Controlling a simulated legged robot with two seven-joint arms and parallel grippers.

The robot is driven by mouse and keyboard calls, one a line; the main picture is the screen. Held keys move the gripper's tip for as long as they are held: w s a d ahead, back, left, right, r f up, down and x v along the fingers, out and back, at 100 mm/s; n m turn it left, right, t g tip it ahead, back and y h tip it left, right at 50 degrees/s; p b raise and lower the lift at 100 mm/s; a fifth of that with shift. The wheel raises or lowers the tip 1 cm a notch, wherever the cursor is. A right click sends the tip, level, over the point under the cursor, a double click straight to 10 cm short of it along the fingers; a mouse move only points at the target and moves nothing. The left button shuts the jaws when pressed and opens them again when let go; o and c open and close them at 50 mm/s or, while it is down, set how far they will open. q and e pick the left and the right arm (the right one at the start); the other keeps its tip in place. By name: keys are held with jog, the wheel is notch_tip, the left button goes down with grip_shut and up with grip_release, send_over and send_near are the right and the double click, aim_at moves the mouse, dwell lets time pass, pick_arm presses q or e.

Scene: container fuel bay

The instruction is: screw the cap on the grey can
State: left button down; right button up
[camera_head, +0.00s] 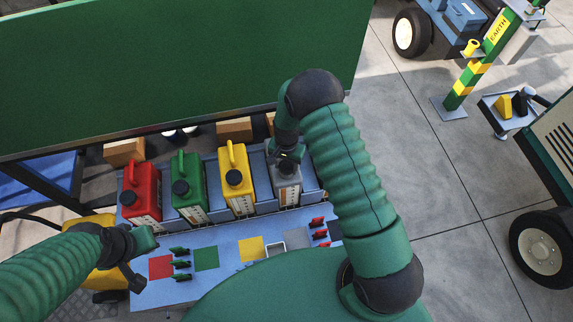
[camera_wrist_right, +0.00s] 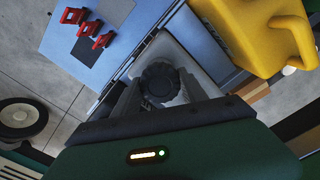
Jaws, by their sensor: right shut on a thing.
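The grey can (camera_head: 288,190) stands upright at the right end of the row of cans, partly hidden under my right arm. My right gripper (camera_head: 287,160) reaches down onto its top. In the right wrist view the black ribbed cap (camera_wrist_right: 160,80) sits between the fingers of my right gripper (camera_wrist_right: 162,92), which is shut on it. The cap is over the top of the grey can (camera_wrist_right: 178,50); I cannot tell how far it is threaded. My left gripper (camera_head: 138,258) hangs over the left end of the bench, away from the cans; its jaw opening is unclear.
Red (camera_head: 141,195), green (camera_head: 188,187) and yellow (camera_head: 237,180) cans with black caps stand left of the grey can. The blue bench (camera_head: 210,285) carries colored squares and small red and green clips. A green panel (camera_head: 180,70) rises behind.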

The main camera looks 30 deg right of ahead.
jog(key=c, duration=0.6)
jog(key=m, duration=0.3)
jog(key=shift+m, duration=0.3)
jog(key=m+p, duration=0.1)
jog(key=m, duration=0.2)
jog(key=shift+r+m, duration=0.1)
jog(key=shift+m, duration=0.2)
jog(key=o, duration=1.1)
jog(key=shift+m, duration=1)
jog(key=o, duration=0.4)
jog(key=shift+c, duration=0.2)
notch_tip(320, 180, up, 8)
jog(key=p, duration=0.6)
